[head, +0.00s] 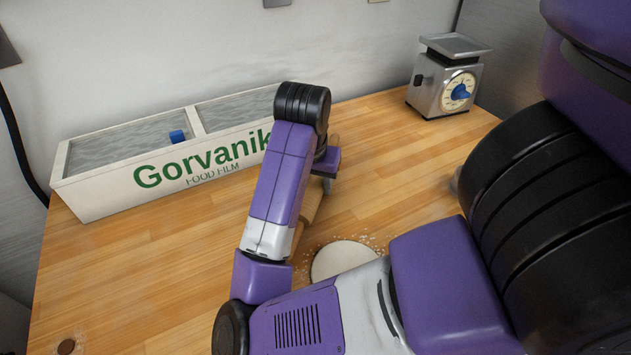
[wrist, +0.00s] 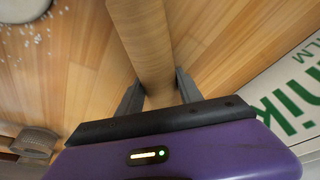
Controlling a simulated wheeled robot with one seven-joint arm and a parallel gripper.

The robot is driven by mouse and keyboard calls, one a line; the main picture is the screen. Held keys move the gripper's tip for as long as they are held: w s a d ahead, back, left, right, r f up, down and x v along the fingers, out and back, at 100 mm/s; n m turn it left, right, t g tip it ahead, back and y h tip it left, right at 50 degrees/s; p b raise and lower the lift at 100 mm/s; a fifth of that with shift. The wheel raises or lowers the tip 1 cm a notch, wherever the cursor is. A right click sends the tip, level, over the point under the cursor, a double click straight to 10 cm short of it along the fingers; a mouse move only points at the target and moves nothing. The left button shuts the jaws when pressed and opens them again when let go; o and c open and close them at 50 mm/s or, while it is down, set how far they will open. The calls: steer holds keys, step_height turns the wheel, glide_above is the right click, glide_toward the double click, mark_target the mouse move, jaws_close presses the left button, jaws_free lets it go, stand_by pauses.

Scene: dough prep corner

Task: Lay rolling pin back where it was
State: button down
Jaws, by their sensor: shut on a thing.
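The wooden rolling pin (wrist: 142,45) runs up and away between the two fingers of my gripper (wrist: 158,92) in the wrist view. My gripper is shut on it. In the head view my arm hides most of the pin, and only a short wooden part (head: 312,205) shows beside the forearm. My gripper (head: 328,178) is over the table, right of the food film box. I cannot tell whether the pin touches the table.
A white food film box (head: 110,192) with two compartments stands at the back left. A round of dough (head: 343,260) lies with flour around it near my arm. A kitchen scale (head: 447,80) stands at the back right. The wooden table (head: 390,140) is clear between box and scale.

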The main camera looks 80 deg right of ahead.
steer(key=shift+s+f, duration=0.3)
steer(key=shift+f, duration=0.1)
steer(key=c, duration=0.7)
jaws_free()
steer(key=p+v, duration=0.7)
steer(key=v, duration=0.1)
steer(key=shift+w+r, duration=0.15)
steer(key=shift+r, duration=0.15)
steer(key=shift+f, duration=0.1)
stand_by(0.6)
